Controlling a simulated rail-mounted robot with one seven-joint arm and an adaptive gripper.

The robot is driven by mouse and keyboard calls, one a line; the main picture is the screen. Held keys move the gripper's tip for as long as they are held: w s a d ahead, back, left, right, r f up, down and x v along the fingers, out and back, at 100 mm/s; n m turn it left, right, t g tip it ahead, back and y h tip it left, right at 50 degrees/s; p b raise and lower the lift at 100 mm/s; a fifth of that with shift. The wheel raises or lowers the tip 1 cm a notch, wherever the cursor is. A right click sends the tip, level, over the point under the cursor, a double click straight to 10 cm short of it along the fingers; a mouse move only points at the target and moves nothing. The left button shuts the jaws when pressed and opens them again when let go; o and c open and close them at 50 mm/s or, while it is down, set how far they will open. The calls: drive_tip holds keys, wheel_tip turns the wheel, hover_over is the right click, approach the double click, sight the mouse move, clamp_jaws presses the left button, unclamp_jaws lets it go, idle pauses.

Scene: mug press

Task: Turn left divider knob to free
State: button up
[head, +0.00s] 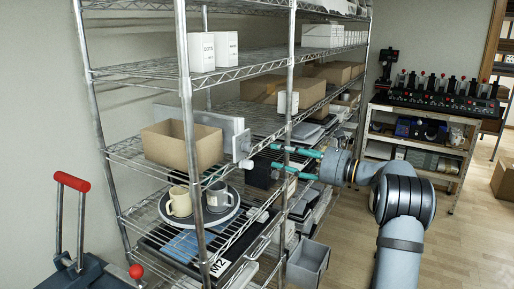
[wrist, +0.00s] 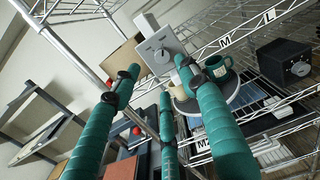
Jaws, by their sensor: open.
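A light grey plate with a round knob (wrist: 159,54) at its middle faces me in the wrist view, just beyond my fingertips. In the head view the plate (head: 241,145) is the front end of upright grey divider panels (head: 223,122) on a wire shelf, and the pale knob (head: 246,164) sticks out low on it. My gripper (head: 273,156) is open and empty, with teal fingers pointing left at the plate, a short gap away. In the wrist view the fingers of my gripper (wrist: 158,76) spread around the line to the knob. I cannot read the knob's setting.
An open cardboard box (head: 172,150) stands left of the panels. A black box with a knob (wrist: 285,64) sits to the right. Shelf posts (head: 188,120) and wire edges are close by.

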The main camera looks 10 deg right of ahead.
sight(250, 147)
drive_tip(key=p+x, duration=0.4)
drive_tip(key=x, duration=0.4)
drive_tip(key=shift+w+a, duration=0.2)
drive_tip(key=shift+w, duration=0.05)
drive_tip(key=shift+w+a+f+p, duration=0.15)
drive_tip(key=shift+w+a+p, duration=0.15)
drive_tip(key=shift+w+a, duration=0.25)
drive_tip(key=shift+d, duration=0.1)
drive_tip(key=shift+c, duration=1.4)
drive_tip(key=c, duration=0.7)
clamp_jaws()
